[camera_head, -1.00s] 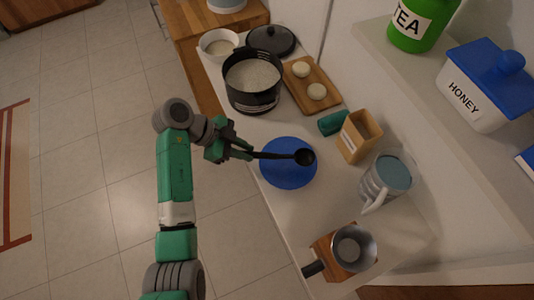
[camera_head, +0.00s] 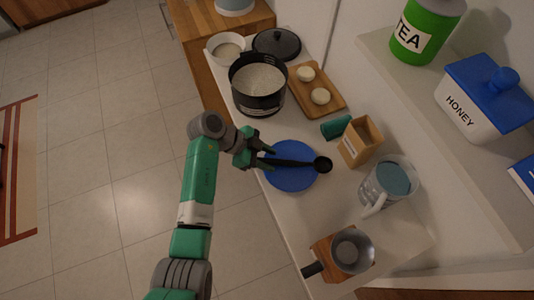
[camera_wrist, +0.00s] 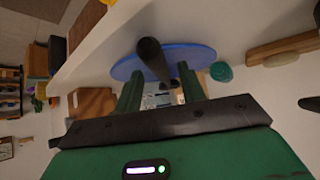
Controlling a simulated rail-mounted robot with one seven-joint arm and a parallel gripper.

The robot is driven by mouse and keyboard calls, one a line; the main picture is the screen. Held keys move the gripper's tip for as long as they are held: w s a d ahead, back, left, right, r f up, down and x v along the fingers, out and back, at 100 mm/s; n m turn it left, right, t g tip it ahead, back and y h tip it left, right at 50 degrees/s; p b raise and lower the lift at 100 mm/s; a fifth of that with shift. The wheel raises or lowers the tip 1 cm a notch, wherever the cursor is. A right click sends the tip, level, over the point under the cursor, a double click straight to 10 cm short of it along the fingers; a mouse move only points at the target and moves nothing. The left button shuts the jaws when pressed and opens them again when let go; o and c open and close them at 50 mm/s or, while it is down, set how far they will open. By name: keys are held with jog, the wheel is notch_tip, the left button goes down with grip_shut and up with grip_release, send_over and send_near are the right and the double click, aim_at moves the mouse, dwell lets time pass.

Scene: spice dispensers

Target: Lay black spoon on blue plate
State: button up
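The black spoon (camera_head: 296,163) lies across the blue plate (camera_head: 289,183). Its bowl reaches past the plate's right rim and its handle points left toward my gripper. My gripper (camera_head: 264,153) is at the plate's left edge with its fingers spread apart around the handle end. In the wrist view, the fingers (camera_wrist: 160,93) stand apart, with the dark spoon (camera_wrist: 152,55) between and beyond them and the blue plate (camera_wrist: 203,55) behind. Whether a finger touches the handle cannot be told.
A black pot (camera_head: 258,90) and a wooden board (camera_head: 318,95) stand behind the plate. A green cylinder (camera_head: 335,128), a wooden box (camera_head: 360,141) and a clear jug (camera_head: 388,182) stand to the right. Counter between plate and grinder is clear.

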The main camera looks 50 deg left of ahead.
jog(key=b+v, duration=0.2)
jog(key=v, duration=1)
jog(key=shift+w+r, duration=0.1)
